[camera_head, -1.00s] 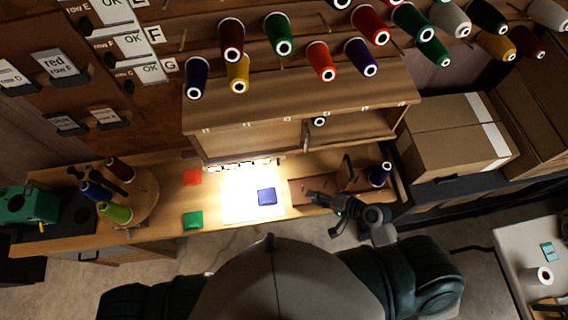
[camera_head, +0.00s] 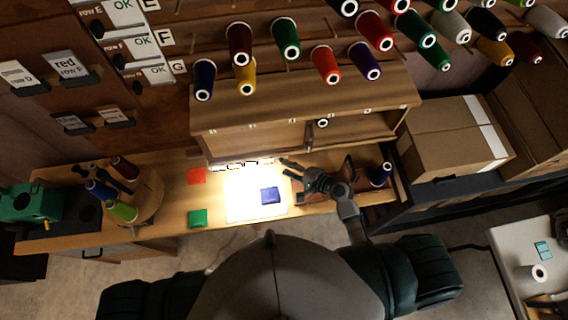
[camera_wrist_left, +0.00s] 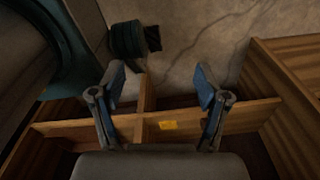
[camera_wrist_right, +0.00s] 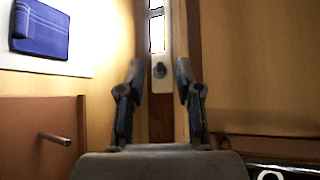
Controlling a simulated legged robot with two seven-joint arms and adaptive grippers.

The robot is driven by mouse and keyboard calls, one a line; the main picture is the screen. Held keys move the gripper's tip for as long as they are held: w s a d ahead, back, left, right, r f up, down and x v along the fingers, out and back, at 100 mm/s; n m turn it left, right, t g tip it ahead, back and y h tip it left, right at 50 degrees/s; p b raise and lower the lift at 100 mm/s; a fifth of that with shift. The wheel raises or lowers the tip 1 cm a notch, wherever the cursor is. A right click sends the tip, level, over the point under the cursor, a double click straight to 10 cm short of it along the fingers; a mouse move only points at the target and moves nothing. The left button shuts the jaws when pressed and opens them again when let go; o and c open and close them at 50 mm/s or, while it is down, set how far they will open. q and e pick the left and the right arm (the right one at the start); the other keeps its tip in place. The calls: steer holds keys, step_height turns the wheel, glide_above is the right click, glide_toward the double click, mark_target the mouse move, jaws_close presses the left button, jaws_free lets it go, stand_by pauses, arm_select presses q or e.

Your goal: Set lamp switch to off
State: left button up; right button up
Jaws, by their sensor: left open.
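The lamp (camera_head: 240,163) is a lit strip under the front edge of the wooden cabinet, and it throws bright light on the bench. In the right wrist view the lamp's pale end (camera_wrist_right: 160,100) carries a small dark round switch (camera_wrist_right: 159,70). My right gripper (camera_head: 289,170) is at the right end of the lamp. Its fingers are apart and empty, and the switch shows between them, ahead of the fingertips. Contact cannot be told. The switch's setting is unclear. My left gripper (camera_wrist_left: 158,80) is open and empty, above a wooden divided frame (camera_wrist_left: 250,116).
The cabinet (camera_head: 300,101) overhangs the bench. A dark spool (camera_head: 380,174) stands at the right; a spool carousel (camera_head: 145,197) stands left.

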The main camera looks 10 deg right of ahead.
steer(key=x, duration=0.3)
steer(key=shift+d, duration=0.1)
steer(key=d, duration=0.3)
steer(key=shift+w+f, duration=0.1)
steer(key=shift+f, duration=0.1)
steer(key=shift+c, duration=0.2)
steer(key=shift+a, duration=0.1)
steer(key=c, duration=0.4)
steer(key=shift+a, duration=0.35)
jaws_close()
arm_select(q)
step_height(320, 180, down, 11)
steer(key=b, duration=1.2)
arm_select(e)
steer(key=f+n+t+y+b, duration=0.1)
steer(key=a+f+n+t+b, duration=0.1)
steer(key=t+b, duration=0.1)
steer(key=shift+f+n+y, duration=0.1)
steer(key=shift+n+y, duration=0.3)
steer(key=b, duration=0.2)
steer(key=shift+n+b, duration=0.3)
steer(key=shift+b, duration=0.05)
arm_select(q)
steer(key=w+d+r, duration=0.1)
steer(key=w+r, duration=0.1)
steer(key=w, duration=0.4)
steer(key=w+d+r, duration=0.2)
steer(key=w, duration=0.5)
steer(key=shift+d+r+t, duration=0.2)
steer(key=shift+t, duration=0.1)
